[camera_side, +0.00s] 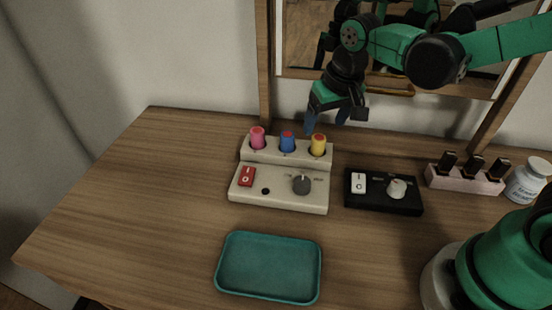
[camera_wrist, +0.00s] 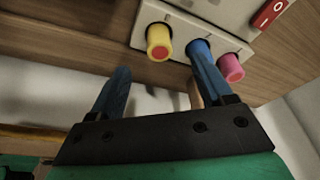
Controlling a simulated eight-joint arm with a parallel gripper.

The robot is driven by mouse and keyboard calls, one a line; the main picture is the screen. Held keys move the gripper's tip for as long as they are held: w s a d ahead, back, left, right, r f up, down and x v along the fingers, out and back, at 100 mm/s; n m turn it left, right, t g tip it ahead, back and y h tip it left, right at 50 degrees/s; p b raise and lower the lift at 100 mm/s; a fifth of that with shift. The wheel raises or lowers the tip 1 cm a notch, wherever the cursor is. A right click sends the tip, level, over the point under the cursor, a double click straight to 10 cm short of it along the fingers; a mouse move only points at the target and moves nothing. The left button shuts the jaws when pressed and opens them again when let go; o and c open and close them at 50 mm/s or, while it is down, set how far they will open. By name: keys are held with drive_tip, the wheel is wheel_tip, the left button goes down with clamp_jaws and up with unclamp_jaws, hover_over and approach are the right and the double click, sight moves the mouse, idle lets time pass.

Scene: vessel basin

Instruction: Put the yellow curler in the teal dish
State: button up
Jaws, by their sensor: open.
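The yellow curler (camera_side: 318,145) stands upright in the right-hand socket of a cream heater base (camera_side: 270,199), beside a blue curler (camera_side: 288,141) and a pink curler (camera_side: 257,138). The teal dish (camera_side: 268,266) lies empty near the table's front edge. My gripper (camera_side: 338,124) is open and empty, above and behind the yellow curler, near the mirror. In the wrist view, the yellow curler (camera_wrist: 159,42) is beyond my fingertips, between them from side to side, and the blue curler (camera_wrist: 199,50) is by the right finger. Nothing is between the fingers.
A black switch box (camera_side: 383,191) with a white knob stands right of the heater base. Farther right are a pink holder (camera_side: 465,180) with dark bottles and a white jar (camera_side: 527,181). A wood-framed mirror stands at the back. The table's left side is clear.

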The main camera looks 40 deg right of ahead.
sight(319, 138)
drive_tip(key=shift+x, duration=2.85)
drive_tip(key=shift+s, duration=0.1)
clamp_jaws()
